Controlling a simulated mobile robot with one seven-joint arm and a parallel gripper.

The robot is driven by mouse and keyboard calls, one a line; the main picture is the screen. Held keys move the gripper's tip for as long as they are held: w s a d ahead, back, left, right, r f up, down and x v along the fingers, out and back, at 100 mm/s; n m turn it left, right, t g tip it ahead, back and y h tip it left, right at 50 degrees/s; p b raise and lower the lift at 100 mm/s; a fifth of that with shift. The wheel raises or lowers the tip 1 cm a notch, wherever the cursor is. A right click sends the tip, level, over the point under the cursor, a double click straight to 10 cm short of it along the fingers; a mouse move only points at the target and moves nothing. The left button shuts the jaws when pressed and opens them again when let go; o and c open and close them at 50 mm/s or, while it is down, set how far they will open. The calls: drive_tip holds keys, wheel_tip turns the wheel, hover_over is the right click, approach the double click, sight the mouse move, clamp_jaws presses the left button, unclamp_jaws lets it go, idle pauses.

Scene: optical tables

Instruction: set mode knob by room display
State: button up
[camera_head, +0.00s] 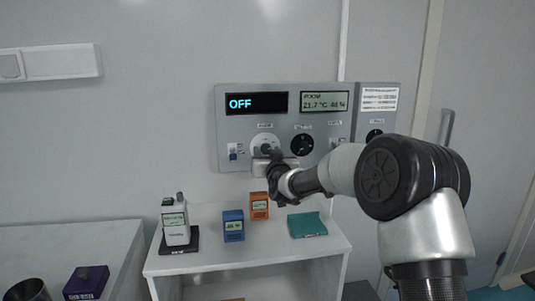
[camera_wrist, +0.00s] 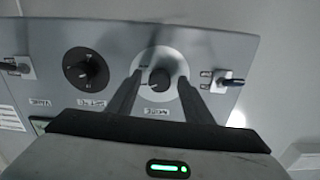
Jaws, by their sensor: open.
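The grey wall panel (camera_head: 285,127) carries a mode knob (camera_head: 265,143) on a pale round dial, partly hidden by my gripper (camera_head: 276,163). In the wrist view the dark mode knob (camera_wrist: 159,79) sits between the two open fingers of my gripper (camera_wrist: 159,84), one on each side. I cannot tell whether they touch it. The mode display (camera_head: 256,103) reads OFF in blue. The room display (camera_head: 325,100) shows about 21.7 °C and a percentage that looks like 41.
A second black knob (camera_head: 302,144) sits beside the mode dial; it also shows in the wrist view (camera_wrist: 85,70). A toggle switch (camera_head: 233,151) is on the panel's left. Below, a white shelf (camera_head: 270,244) holds a handheld meter (camera_head: 175,222), blue and orange boxes and a teal item (camera_head: 307,225).

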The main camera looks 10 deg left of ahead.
drive_tip(key=c, duration=1.1)
drive_tip(key=shift+o, duration=0.2)
drive_tip(key=shift+f+n+b, duration=0.1)
drive_tip(key=shift+n+b, duration=0.9)
drive_tip(key=shift+n, duration=0.1)
drive_tip(key=n+b, duration=0.1)
drive_tip(key=n, duration=0.1)
drive_tip(key=shift+f+n+b, duration=0.1)
drive_tip(key=shift+n+b, duration=0.3)
drive_tip(key=n+b, duration=0.2)
drive_tip(key=n, duration=0.1)
drive_tip(key=shift+d+n+b, duration=0.15)
drive_tip(key=shift+n+b, duration=1.05)
drive_tip(key=shift+n, duration=0.8)
drive_tip(key=shift+r, duration=0.2)
